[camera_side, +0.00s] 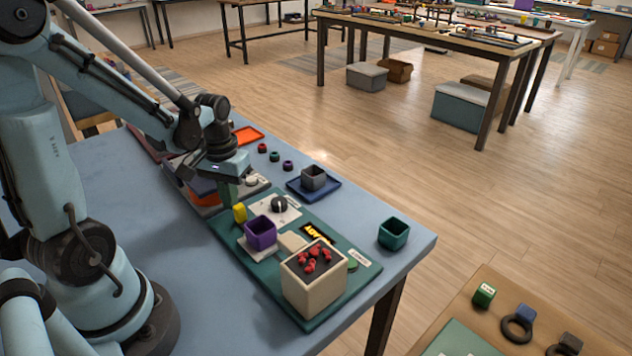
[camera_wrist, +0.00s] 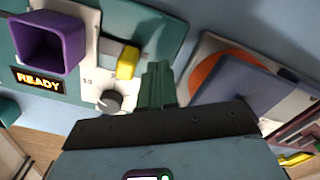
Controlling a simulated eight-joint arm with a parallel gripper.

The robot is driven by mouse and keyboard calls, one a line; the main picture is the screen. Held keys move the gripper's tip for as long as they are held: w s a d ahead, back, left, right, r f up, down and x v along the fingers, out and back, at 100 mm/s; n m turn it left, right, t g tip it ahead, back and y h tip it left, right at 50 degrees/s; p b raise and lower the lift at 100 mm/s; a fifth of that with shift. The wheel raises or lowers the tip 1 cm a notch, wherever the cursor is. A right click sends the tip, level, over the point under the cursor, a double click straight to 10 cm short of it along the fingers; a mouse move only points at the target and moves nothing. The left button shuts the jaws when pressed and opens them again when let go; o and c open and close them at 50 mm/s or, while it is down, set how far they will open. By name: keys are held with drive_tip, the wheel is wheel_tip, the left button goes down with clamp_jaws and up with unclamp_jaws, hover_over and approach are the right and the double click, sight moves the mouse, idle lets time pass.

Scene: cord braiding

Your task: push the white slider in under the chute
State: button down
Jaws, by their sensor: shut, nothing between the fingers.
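The white slider (camera_side: 262,249) is a flat pale plate on the green board (camera_side: 334,318), with a purple open cup (camera_side: 261,232) standing on it. In the wrist view the slider (camera_wrist: 90,20) shows beside the purple cup (camera_wrist: 47,45). A beige sloped piece (camera_side: 292,241), seemingly the chute, lies beside the slider, against a cream box (camera_side: 314,288) holding red pieces. The slider's plate and cup stand out to the left of that piece. My gripper (camera_side: 229,192) is shut and empty, above the board's far end. In the wrist view its fingers (camera_wrist: 158,82) are close to a yellow block (camera_wrist: 127,62).
A dial knob (camera_side: 279,204) on a white panel and a lit READY display (camera_wrist: 38,81) are near the cup. The blue table is clear on the left.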

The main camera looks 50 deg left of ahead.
drive_tip(key=shift+d, duration=0.2)
idle(0.5)
drive_tip(key=shift+d, duration=4.25)
drive_tip(key=shift+a, duration=0.2)
drive_tip(key=shift+a+r, duration=0.1)
drive_tip(key=shift+a, duration=0.3)
wheel_tip(320, 180, up, 11)
drive_tip(key=d+m+t, duration=0.1)
drive_tip(key=m+t, duration=0.1)
drive_tip(key=w+d+m+t, duration=0.1)
drive_tip(key=d+m+t, duration=0.1)
drive_tip(key=w+d+m+t, duration=0.1)
drive_tip(key=d+m+t, duration=0.1)
drive_tip(key=t, duration=0.1)
drive_tip(key=shift+w+f, duration=0.1)
drive_tip(key=shift+f, duration=0.25)
